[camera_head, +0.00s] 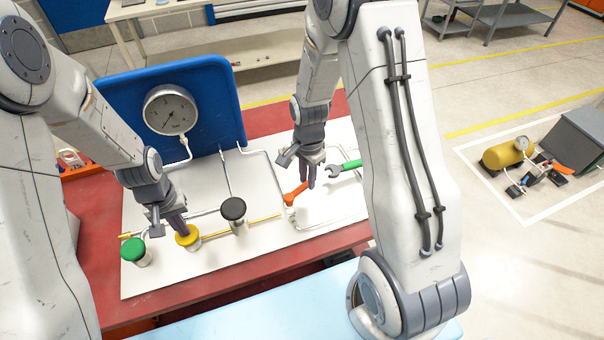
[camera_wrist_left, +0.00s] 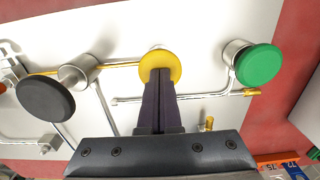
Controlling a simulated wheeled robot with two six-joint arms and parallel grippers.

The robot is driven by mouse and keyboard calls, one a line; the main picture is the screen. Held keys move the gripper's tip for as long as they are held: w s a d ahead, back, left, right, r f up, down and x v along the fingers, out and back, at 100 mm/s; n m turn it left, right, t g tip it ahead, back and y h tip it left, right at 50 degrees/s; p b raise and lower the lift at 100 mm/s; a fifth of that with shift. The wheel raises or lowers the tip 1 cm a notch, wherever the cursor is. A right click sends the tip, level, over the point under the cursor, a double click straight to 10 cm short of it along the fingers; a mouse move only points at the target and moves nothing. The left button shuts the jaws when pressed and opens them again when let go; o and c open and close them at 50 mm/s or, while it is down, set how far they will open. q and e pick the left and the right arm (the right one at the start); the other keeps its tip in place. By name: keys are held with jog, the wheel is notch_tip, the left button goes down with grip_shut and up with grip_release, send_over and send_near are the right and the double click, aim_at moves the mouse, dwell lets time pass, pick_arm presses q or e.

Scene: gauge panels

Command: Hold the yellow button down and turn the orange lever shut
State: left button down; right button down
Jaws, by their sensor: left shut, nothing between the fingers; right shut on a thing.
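The yellow button (camera_head: 188,240) stands on the white panel between a green button (camera_head: 133,249) and a black button (camera_head: 233,208). My left gripper (camera_head: 181,229) is shut and empty, with its fingertips on the yellow cap. In the left wrist view the shut fingers (camera_wrist_left: 158,73) cover the middle of the yellow button (camera_wrist_left: 174,62). The orange lever (camera_head: 291,198) sits on the pipework at the right of the panel. My right gripper (camera_head: 310,184) is shut on the lever's upper end. How far the yellow button is pressed is hard to tell.
A round gauge (camera_head: 169,109) stands before a blue backboard (camera_head: 215,95). The panel lies on a red table (camera_head: 100,215). Thin pipes cross the panel.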

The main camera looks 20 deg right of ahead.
jog(key=shift+s+d+m, duration=0.15)
jog(key=shift+s+m, duration=0.5)
jog(key=shift+m, duration=0.45)
jog(key=shift+s+d+m, duration=0.1)
jog(key=shift+s+m, duration=0.5)
jog(key=shift+m, duration=0.5)
jog(key=shift+s, duration=0.1)
jog(key=c, duration=0.7)
grip_release()
jog(key=shift+c, duration=0.2)
notch_tip(320, 180, up, 12)
pick_arm(q)
jog(key=shift+r, duration=0.1)
pick_arm(e)
jog(key=shift+r, duration=0.1)
pick_arm(q)
notch_tip(320, 180, up, 7)
jog(key=p, duration=0.6)
pick_arm(e)
notch_tip(320, 180, up, 6)
jog(key=shift+f, duration=0.1)
